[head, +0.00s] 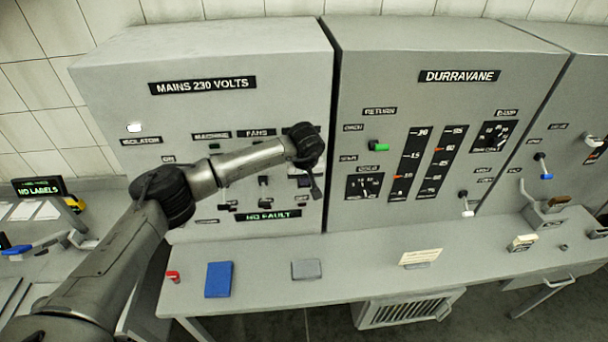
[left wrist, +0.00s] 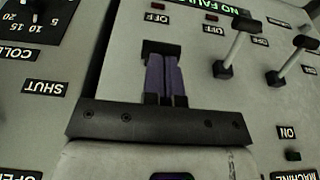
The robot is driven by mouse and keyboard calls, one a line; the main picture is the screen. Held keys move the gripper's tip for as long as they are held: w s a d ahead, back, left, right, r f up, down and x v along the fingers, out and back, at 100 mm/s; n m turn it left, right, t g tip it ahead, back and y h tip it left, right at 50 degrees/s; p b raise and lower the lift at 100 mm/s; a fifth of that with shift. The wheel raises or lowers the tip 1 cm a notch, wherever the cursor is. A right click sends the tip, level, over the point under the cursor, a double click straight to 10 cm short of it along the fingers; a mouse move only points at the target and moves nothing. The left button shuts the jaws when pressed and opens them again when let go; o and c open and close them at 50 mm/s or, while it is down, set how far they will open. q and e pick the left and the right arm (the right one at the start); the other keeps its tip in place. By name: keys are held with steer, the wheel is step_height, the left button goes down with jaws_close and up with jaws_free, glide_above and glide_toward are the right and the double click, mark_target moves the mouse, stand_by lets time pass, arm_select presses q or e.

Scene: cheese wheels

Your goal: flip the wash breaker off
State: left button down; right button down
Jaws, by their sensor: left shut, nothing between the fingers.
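The mains panel (head: 115,90) is a grey cabinet marked "MAINS 230 VOLTS", with "MACHINE" and "FANS" labels and small dark switches. I cannot read a wash label, so I cannot tell which switch is the wash breaker. My left gripper (head: 316,190) is at the panel's right side, shut and empty, and my arm covers part of the switches. In the left wrist view the closed fingers (left wrist: 163,60) point at the panel face. Two lever switches (left wrist: 238,40) (left wrist: 295,57) stand to their right, apart from them, near "OFF" labels. My right gripper is not in view.
A green-lit "NO FAULT" display (head: 267,215) is low on the panel. The "DURRAVANE" cabinet (head: 460,105) stands close on the right, past a narrow gap. The bench below holds a blue book (head: 218,280), a grey pad (head: 306,269) and a small red object (head: 173,276).

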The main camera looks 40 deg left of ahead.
arm_select(q)
steer(key=shift+s+d+f+b, duration=0.2)
steer(key=shift+s+f+b, duration=0.05)
steer(key=shift+f+b, duration=0.1)
stand_by(0.3)
step_height(320, 180, down, 7)
steer(key=s+d+t+y+b, duration=0.1)
steer(key=b, duration=0.5)
steer(key=shift+s+d+r, duration=0.15)
steer(key=shift+s+d, duration=0.2)
steer(key=shift+d, duration=0.05)
steer(key=shift+r, duration=0.15)
steer(key=shift+r, duration=0.65)
